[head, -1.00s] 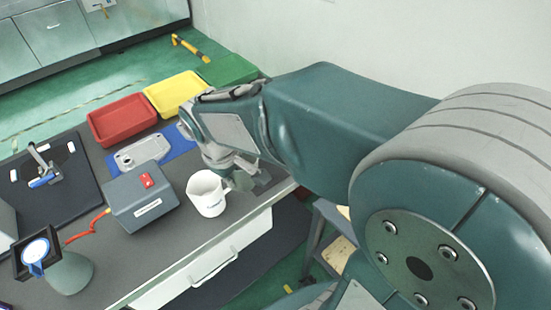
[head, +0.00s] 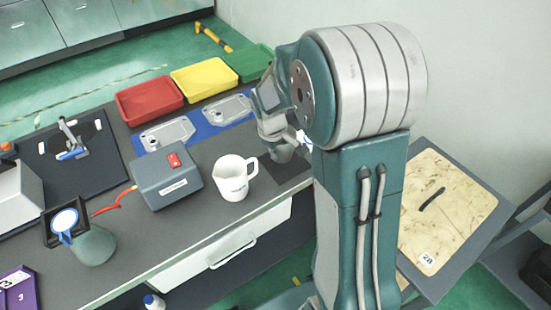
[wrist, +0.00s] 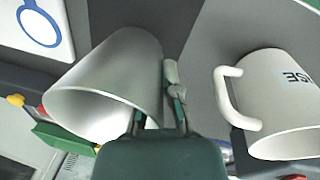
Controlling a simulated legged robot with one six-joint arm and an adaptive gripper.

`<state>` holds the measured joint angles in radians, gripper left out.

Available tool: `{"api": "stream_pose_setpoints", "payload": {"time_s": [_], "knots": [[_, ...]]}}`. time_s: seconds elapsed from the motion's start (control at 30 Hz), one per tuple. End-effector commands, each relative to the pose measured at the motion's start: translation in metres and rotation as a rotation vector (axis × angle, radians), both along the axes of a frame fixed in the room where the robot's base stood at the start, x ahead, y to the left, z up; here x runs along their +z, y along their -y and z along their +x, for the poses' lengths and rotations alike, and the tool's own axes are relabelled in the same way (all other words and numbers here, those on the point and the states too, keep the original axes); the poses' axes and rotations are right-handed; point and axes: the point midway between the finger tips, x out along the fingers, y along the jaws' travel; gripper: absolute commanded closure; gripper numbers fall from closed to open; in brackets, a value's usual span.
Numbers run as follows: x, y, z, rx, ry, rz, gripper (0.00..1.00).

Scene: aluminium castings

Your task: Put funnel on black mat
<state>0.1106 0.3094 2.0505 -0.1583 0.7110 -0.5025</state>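The funnel (wrist: 110,85) is a grey, metallic, tapered piece with its wide open end toward the camera in the wrist view. In the head view it is a small grey shape (head: 282,153) under my wrist. My gripper (wrist: 158,108) appears closed on the funnel's wall, with one finger along its outer right side and the other mostly hidden. The black mat (head: 297,169) is a small dark patch near the table's right end, and part of it also shows in the wrist view (wrist: 181,18). The funnel is over the mat; whether it touches is unclear.
A white mug (head: 232,179) stands just left of the mat, close to my gripper. A grey box (head: 166,178) with a red switch is further left. Castings lie on a blue mat (head: 207,130) behind. Red (head: 149,85), yellow (head: 204,64) and green bins line the far edge.

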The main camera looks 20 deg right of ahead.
Motion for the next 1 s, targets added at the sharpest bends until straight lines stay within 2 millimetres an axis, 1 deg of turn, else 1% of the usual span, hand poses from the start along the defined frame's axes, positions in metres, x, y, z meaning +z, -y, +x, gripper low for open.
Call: {"api": "stream_pose_setpoints", "payload": {"time_s": [0.03,0.1,0.17,0.47,0.5,0.57,0.6,0.9,1.0], "knots": [[-0.01,0.0,-0.002,-0.001,-0.008,0.001,1.0],[-0.021,0.002,-0.002,-0.002,-0.007,0.003,1.0],[-0.026,0.003,-0.002,-0.001,-0.004,0.003,1.0],[-0.028,0.0,-0.002,0.0,-0.003,0.001,1.0],[-0.029,0.0,-0.002,0.0,-0.003,0.001,0.92],[-0.029,-0.001,-0.002,0.0,-0.002,0.0,0.66],[-0.029,-0.001,-0.002,0.0,-0.002,0.0,0.57],[-0.029,0.001,-0.002,-0.001,-0.002,0.002,0.57],[-0.025,0.001,-0.001,-0.002,-0.001,0.002,0.57]]}}
